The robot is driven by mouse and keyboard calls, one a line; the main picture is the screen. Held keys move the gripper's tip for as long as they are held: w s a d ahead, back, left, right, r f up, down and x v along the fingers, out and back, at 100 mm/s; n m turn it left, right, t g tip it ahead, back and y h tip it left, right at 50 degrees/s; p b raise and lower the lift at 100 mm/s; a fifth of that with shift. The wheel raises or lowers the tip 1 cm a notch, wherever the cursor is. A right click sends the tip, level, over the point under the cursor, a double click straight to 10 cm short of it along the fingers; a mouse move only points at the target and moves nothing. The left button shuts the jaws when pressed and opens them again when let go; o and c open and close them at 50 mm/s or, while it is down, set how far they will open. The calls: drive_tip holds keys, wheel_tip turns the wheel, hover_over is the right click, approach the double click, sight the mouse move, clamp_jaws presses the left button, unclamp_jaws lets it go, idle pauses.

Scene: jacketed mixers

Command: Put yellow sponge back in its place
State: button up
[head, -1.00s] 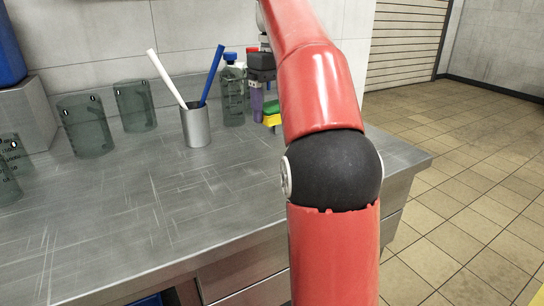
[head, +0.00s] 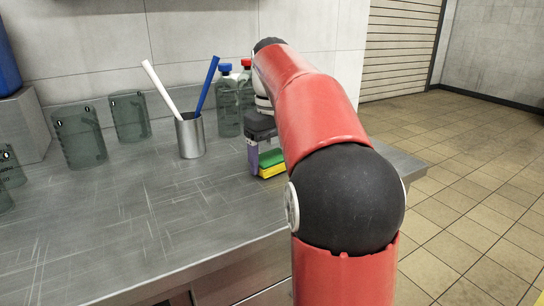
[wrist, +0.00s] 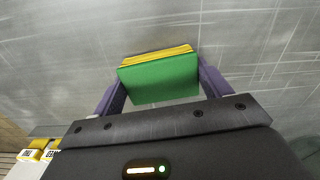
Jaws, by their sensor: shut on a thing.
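The yellow sponge (head: 272,170) has a green top layer and a yellow lower layer. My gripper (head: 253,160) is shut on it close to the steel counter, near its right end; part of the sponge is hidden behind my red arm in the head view. In the wrist view the sponge (wrist: 160,75) sits between my two purple fingers (wrist: 160,90), green face toward the camera and yellow edge beyond. I cannot tell whether the sponge touches the counter.
A metal cup (head: 190,135) holds a white and a blue stick. Bottles with blue (head: 227,100) and red caps stand behind my gripper. The middle of the steel counter (head: 130,220) is clear.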

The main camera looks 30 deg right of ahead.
sight(272, 156)
drive_tip(key=shift+f, duration=0.1)
drive_tip(key=shift+f, duration=0.1)
drive_tip(key=o, duration=0.9)
drive_tip(key=shift+f+b, duration=0.15)
drive_tip(key=shift+b, duration=0.2)
drive_tip(key=shift+b, duration=0.3)
drive_tip(key=r+p, duration=0.1)
drive_tip(key=r, duration=0.1)
drive_tip(key=r+p, duration=0.1)
drive_tip(key=r, duration=0.2)
drive_tip(key=shift+w+r, duration=0.2)
drive_tip(key=shift+r, duration=1.3)
drive_tip(key=shift+s, duration=0.1)
